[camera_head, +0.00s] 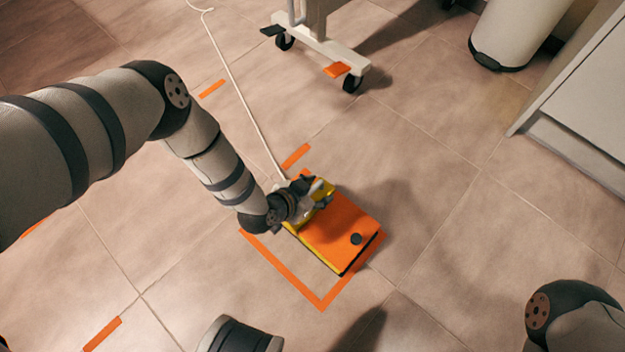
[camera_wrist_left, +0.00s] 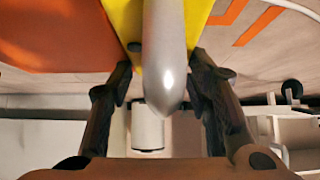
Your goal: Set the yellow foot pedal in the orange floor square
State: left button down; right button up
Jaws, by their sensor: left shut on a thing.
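The foot pedal (camera_head: 338,236) has a broad orange face, a yellow side and a small dark knob. It lies over the right part of the orange floor square (camera_head: 300,287), whose left and front tape lines show. The pedal hides much of the square's inside and back. I cannot tell whether it rests on the floor or hangs just above it. My left gripper (camera_head: 318,194) is at the pedal's far left edge, shut on its grey metal bar; the wrist view shows the bar (camera_wrist_left: 165,55) between the fingers. My right gripper is out of view.
A white cable (camera_head: 240,95) runs across the floor to the pedal. A wheeled stand (camera_head: 320,45) with an orange brake tab is at the back. A white bin (camera_head: 512,30) and a cabinet (camera_head: 590,95) stand at the right. Floor right of the pedal is clear.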

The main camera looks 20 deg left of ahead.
pick_arm(q)
jog(key=shift+f, duration=0.65)
jog(key=shift+r, duration=0.2)
jog(key=c, duration=0.8)
grip_release()
jog(key=shift+f, duration=0.15)
jog(key=shift+c, duration=0.2)
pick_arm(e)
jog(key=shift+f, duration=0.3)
pick_arm(q)
jog(key=shift+s+r, duration=0.1)
jog(key=shift+r, duration=0.15)
jog(key=p+v, duration=0.6)
jog(key=v, duration=0.5)
jog(key=shift+r, duration=0.1)
jog(key=shift+s+a, duration=0.2)
jog(key=shift+s, duration=0.1)
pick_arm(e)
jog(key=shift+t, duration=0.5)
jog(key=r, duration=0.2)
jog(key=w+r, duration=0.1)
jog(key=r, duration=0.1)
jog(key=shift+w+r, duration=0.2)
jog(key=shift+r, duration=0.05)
